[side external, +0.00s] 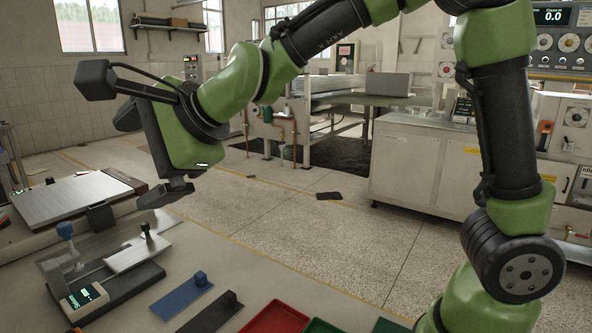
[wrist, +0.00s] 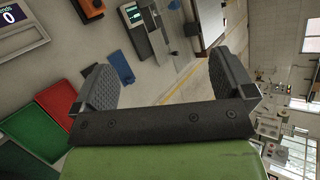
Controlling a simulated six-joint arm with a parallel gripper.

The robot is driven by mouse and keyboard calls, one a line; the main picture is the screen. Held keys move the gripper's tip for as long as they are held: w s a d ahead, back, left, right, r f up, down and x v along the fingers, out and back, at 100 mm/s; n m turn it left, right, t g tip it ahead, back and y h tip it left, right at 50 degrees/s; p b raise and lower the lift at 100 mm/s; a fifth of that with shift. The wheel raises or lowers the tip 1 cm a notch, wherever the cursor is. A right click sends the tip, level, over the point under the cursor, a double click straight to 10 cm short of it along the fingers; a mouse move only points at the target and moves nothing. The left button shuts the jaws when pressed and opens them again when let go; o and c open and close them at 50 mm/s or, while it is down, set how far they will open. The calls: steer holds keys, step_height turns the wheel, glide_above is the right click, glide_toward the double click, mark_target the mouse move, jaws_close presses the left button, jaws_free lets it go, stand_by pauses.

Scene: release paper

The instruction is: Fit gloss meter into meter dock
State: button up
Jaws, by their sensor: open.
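My gripper (side external: 165,193) is open and empty, raised above the bench at the left of the side view. Its two fingers stand wide apart in the wrist view (wrist: 165,82), with bare floor and bench between them. I cannot tell for sure which thing is the gloss meter or the meter dock. A bench instrument (side external: 84,296) with a lit display and a blue-knobbed post stands below and left of my gripper. A blue plate with a knob (side external: 178,298) and a dark plate with a knob (side external: 208,317) lie to its right.
A red tray (side external: 277,319) and a green tray (side external: 322,327) sit at the front bench edge. A silver plate (side external: 72,197) lies at the back left. A metal plate with a black knob (side external: 125,257) adjoins the instrument. Open floor lies beyond the bench.

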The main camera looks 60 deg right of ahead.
steer(key=s+d+n+g, duration=0.1)
steer(key=s+d+n, duration=0.3)
steer(key=s, duration=0.3)
steer(key=s+d+f+n+g+h, duration=0.1)
steer(key=s+d+n, duration=0.3)
steer(key=s, duration=0.4)
steer(key=s+d+n+g+h, duration=0.1)
steer(key=s+d+n, duration=0.3)
steer(key=s+n, duration=0.2)
steer(key=shift+s+d+f, duration=0.15)
steer(key=shift+s+d, duration=0.2)
steer(key=shift+s, duration=0.5)
